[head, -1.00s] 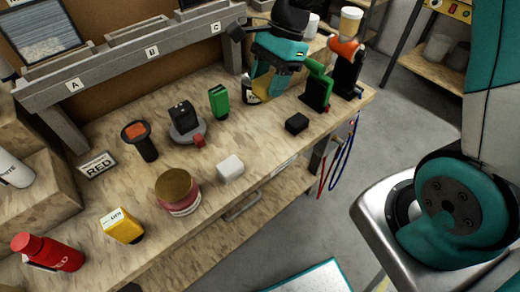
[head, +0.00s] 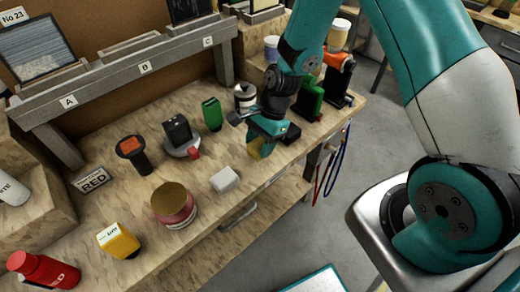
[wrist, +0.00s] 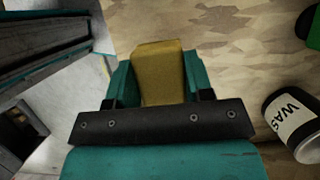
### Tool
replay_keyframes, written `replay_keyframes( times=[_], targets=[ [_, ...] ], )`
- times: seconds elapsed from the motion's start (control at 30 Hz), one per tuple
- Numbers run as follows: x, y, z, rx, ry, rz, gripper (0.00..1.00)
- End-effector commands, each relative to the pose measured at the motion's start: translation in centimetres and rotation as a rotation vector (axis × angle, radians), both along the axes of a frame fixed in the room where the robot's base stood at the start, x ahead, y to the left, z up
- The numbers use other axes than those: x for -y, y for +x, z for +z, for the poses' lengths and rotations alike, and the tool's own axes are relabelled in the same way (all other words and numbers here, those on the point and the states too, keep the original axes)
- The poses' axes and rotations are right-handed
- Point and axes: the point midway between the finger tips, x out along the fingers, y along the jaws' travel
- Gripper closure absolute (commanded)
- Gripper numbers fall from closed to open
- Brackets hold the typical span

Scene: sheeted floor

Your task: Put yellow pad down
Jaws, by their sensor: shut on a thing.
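My gripper (head: 262,136) is over the front edge area of the wooden bench, right of the white block. It is shut on the yellow pad (wrist: 160,72), a dull yellow block held between the two teal fingers. In the head view the pad (head: 258,151) shows only in part below the gripper, the rest hidden by it. The workbench (wrist: 215,40) top lies under and beyond the pad in the wrist view. I cannot tell whether the pad touches the bench.
The white block (head: 225,180), green item (head: 212,114) and red tin (head: 174,205) stand to the left. The bench's front edge is near.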

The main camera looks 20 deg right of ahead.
Motion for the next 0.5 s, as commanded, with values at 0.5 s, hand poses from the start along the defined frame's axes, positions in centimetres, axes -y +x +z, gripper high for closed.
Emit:
replay_keyframes(
  times=[0.5],
  targets=[
    [0.0,0.0,-3.4,-0.001,0.000,0.000,0.72]
  ],
)
